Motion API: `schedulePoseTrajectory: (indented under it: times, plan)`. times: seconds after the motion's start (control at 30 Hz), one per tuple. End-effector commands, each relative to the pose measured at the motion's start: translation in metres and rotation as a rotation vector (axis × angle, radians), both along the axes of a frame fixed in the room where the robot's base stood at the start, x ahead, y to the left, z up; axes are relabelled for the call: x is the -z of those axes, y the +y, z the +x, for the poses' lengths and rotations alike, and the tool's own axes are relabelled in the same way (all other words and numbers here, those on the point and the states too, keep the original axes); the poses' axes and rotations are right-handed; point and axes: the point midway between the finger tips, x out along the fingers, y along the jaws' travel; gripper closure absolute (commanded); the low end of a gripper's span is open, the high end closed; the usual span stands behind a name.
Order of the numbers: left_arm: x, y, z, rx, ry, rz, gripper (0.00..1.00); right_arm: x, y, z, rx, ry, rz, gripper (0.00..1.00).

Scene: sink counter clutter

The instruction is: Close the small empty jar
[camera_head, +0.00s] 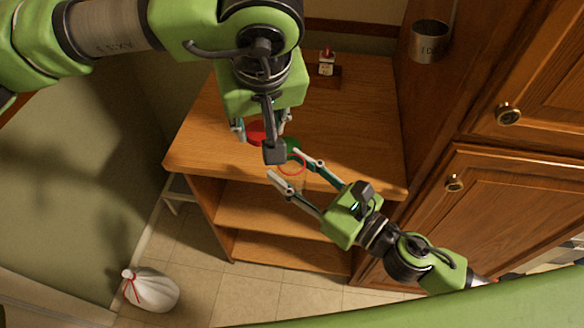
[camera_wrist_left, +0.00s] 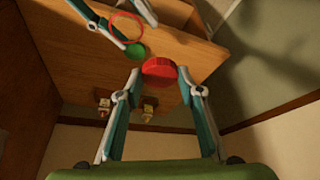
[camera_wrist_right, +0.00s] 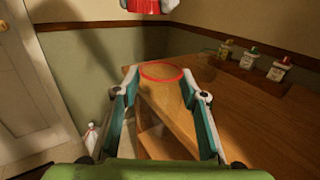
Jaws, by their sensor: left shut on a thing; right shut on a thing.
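My left gripper (camera_wrist_left: 161,80) is shut on a round red lid (camera_wrist_left: 160,69), which lies flat between its fingertips; the lid also shows in the head view (camera_head: 256,132). My right gripper (camera_head: 282,162) has its fingertips on either side of a thin red ring (camera_wrist_right: 161,72), seemingly the rim of a clear jar whose walls I cannot make out. The ring also shows in the head view (camera_head: 292,164) and, in the left wrist view, apart from the lid (camera_wrist_left: 127,26). In the right wrist view the lid (camera_wrist_right: 145,5) is at the top, beyond the ring.
A green disc (camera_wrist_left: 135,50) shows near the ring. Small jars with coloured caps (camera_wrist_right: 250,58) stand along the back of the wooden counter (camera_head: 360,130). A metal cup (camera_head: 430,42) is at the upper right. A white bag (camera_head: 151,289) sits on the floor.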

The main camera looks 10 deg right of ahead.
Motion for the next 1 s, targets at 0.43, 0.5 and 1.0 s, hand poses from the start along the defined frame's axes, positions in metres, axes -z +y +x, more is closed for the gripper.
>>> schedulePoseTrajectory:
  times: [0.43, 0.5, 1.0]
  plan:
    - [-0.022, -0.052, -0.027, -0.06, 0.0, 0.0, 0.73, -0.001, 0.0, 0.0, 0.0, -0.001, 0.001, 1.0]
    - [-0.022, -0.052, -0.027, -0.06, 0.001, 0.0, 0.73, -0.001, 0.0, 0.0, 0.0, -0.001, 0.001, 1.0]
    - [-0.004, -0.051, -0.027, -0.059, 0.002, 0.002, 0.73, -0.001, 0.0, 0.0, 0.0, -0.001, 0.001, 1.0]
